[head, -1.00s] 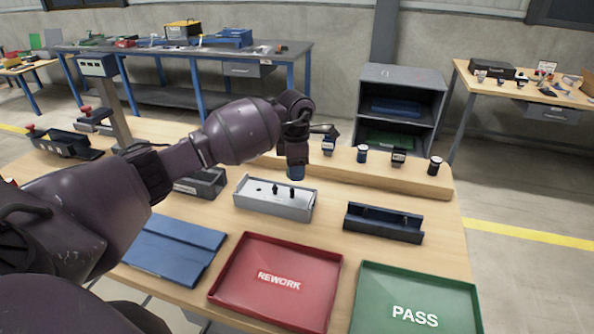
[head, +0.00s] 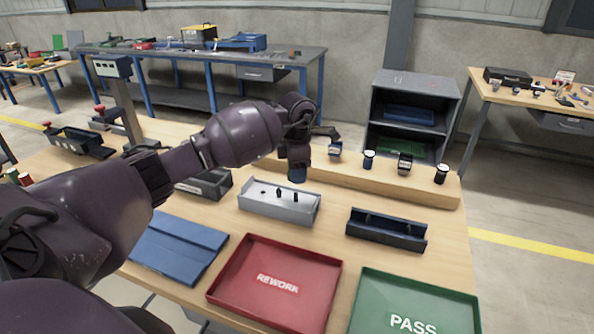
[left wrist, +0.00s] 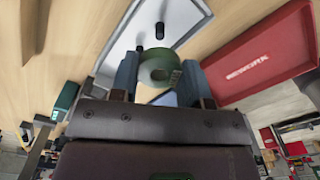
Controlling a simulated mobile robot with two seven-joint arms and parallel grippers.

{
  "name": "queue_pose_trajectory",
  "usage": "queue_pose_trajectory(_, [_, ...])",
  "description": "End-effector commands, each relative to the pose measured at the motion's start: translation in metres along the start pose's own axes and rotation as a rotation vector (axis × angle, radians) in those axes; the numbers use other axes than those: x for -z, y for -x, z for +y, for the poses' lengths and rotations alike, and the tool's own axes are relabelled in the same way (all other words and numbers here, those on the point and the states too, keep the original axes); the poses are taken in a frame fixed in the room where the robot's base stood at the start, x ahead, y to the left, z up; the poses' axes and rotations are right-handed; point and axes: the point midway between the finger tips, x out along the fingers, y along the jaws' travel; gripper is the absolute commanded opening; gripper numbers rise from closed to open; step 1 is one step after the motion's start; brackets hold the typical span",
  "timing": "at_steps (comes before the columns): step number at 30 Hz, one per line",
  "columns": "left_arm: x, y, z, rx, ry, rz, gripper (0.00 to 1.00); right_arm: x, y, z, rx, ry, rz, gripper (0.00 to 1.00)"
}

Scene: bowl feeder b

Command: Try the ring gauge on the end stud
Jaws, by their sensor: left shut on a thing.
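My left gripper (head: 297,177) hangs above the far right side of the silver fixture (head: 262,209), its blue fingertips pointing down. The ring is hidden in the head view. Dark upright studs stand on the fixture top, one in the middle (head: 279,191) and an end stud (head: 296,197) to its right. In the left wrist view a dark stud (left wrist: 160,28) shows beyond the ring, apart from it. My right gripper is out of view.
A red REWORK tray (head: 240,290) and a green PASS tray (head: 420,285) lie in front. A dark blue channel block (head: 386,235) stands to the right. Several small gauges line the wooden ledge (head: 420,187) behind. A blue plate (head: 175,250) lies at left.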

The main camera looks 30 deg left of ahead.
Motion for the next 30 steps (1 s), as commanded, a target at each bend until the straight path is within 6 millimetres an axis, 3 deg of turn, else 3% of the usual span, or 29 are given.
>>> queue_pose_trajectory(15, [0.0, -0.041, 0.0, 0.001, 0.0, 0.001, 0.19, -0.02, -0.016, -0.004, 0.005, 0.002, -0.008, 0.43])
queue_pose_trajectory(30, [0.0, -0.044, 0.0, 0.0, 0.0, -0.001, 0.19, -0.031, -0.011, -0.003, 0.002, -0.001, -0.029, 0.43])
